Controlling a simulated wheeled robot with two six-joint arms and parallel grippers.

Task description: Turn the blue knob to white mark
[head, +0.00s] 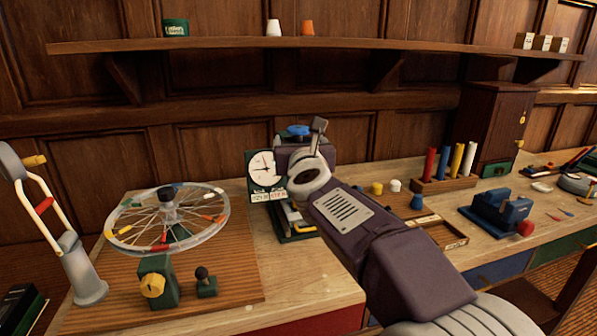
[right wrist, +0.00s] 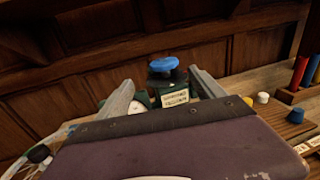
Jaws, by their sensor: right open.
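The blue knob (head: 298,130) shows just above and beyond my right gripper (head: 309,132) in the head view. In the right wrist view the blue knob (right wrist: 163,65) has a rounded top on a dark base. It appears between and beyond the two grey fingers of my right gripper (right wrist: 161,82), which are spread apart with nothing between their tips. I cannot tell whether either finger touches the knob. My gripper and arm hide the stand below it in the head view. I cannot make out a white mark. My left gripper is not in view.
A white clock dial (head: 262,167) stands close left of my right gripper. A spoked wheel (head: 167,218) and a yellow knob (head: 152,285) are further left. Coloured cylinders in a wooden rack (head: 444,184) and a blue vise (head: 497,212) stand right. A shelf (head: 400,44) runs above.

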